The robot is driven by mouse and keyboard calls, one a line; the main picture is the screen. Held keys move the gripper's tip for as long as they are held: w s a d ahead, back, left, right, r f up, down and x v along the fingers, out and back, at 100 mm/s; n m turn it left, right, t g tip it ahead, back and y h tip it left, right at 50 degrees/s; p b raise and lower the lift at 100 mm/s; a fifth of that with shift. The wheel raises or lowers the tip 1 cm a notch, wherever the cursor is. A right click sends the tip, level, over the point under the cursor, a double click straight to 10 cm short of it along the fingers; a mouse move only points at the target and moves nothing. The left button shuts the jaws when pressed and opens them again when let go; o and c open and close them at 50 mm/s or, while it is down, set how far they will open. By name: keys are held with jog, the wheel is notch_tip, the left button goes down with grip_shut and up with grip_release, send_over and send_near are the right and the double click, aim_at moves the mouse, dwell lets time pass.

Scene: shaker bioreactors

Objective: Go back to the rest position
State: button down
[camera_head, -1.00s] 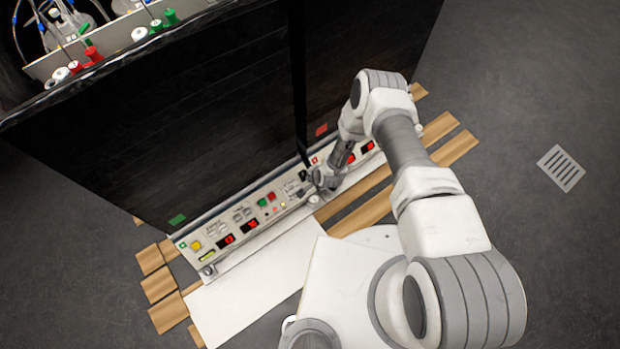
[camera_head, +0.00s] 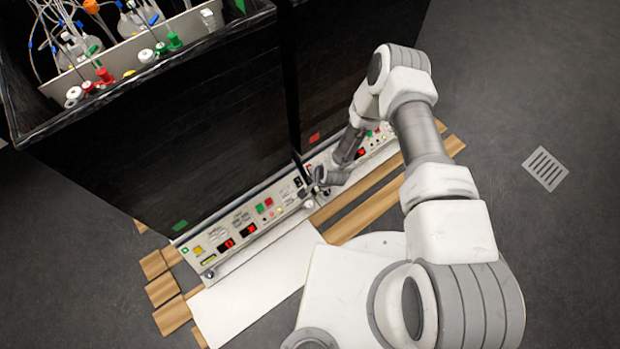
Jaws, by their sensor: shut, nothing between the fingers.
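My gripper (camera_head: 313,187) is at the low control panel, near the middle gap between the two black shaker housings. It is shut and nothing shows in it. The left panel (camera_head: 212,244) carries a yellow button, red digital displays, and green and red buttons. The right panel (camera_head: 378,142) is partly hidden behind my wrist and forearm. My arm bends from the right side over to the panels. I cannot tell whether the fingertips touch the panel.
Black housings, left (camera_head: 150,140) and right (camera_head: 350,60), stand behind the panels. Glass vessels with tubing and coloured caps show in the left housing. Wooden slats (camera_head: 162,290) and a white board (camera_head: 255,285) lie in front. Dark floor with a grate (camera_head: 545,168) is free at right.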

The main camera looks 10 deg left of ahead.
jog(key=shift+r, duration=0.25)
dwell(0.4)
